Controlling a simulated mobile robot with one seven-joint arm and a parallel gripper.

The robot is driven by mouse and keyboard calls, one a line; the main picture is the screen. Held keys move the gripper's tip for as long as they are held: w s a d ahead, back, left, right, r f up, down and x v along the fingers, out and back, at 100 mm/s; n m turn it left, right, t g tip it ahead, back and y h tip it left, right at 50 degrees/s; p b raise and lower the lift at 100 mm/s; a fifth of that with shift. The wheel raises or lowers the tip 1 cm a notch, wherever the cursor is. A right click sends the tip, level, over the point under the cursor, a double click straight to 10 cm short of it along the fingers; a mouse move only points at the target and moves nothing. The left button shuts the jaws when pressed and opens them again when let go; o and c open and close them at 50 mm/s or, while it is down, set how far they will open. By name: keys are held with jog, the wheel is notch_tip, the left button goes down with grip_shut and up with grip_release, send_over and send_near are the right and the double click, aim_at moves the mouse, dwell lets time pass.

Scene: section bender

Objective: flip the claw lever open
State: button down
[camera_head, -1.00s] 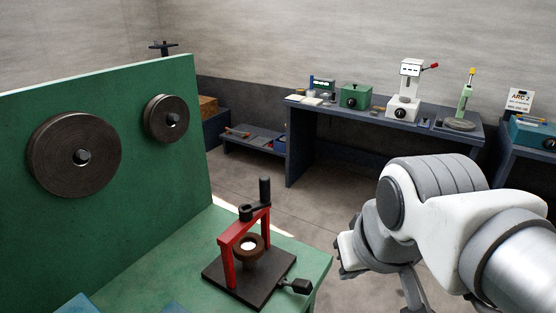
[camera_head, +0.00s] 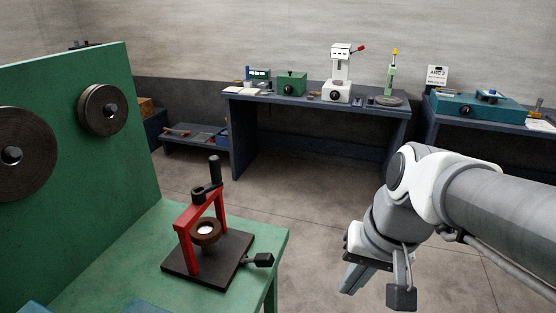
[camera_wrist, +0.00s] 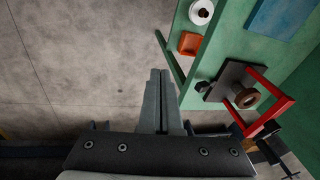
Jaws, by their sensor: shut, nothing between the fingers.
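A small fixture stands on the green bench, with a dark base plate (camera_head: 182,268), a red arch frame (camera_head: 187,250) and a brown ring with a pale centre (camera_head: 207,231). A dark upright handle (camera_head: 215,171) rises at the top of the arch. A short black knobbed lever (camera_head: 262,260) sticks out from the base's right side. I cannot tell which of these is the claw lever. My gripper (camera_head: 349,287) is shut and empty, to the right of the fixture and apart from it. The wrist view shows its fingers (camera_wrist: 160,72) together, with the red arch (camera_wrist: 271,101) to the right.
The green bench (camera_head: 100,285) with its upright panel (camera_head: 75,175) and dark rollers (camera_head: 102,110) is at left. A blue workbench (camera_head: 237,150) with several instruments stands behind, and another (camera_head: 432,127) at right. Floor (camera_head: 310,190) between them is open. An orange box (camera_wrist: 190,43) shows in the wrist view.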

jog(key=w+a+f+m+g+y+b, duration=0.25)
jog(key=f+m+g+y+b, duration=0.2)
jog(key=f, duration=0.65)
jog(key=m+t+y+b, duration=1)
jog(key=m+y, duration=0.5)
send_near(258, 259)
jog(key=w+a, duration=0.1)
jog(key=a, duration=0.2)
jog(key=w+a, duration=0.1)
jog(key=shift+w+a+f, duration=0.2)
jog(key=shift+w+f, duration=0.1)
jog(key=shift+f, duration=0.1)
jog(key=shift+r, duration=0.1)
jog(key=shift+r+h+p, duration=0.25)
jog(key=shift+h+p, duration=0.2)
jog(key=shift+p, duration=0.5)
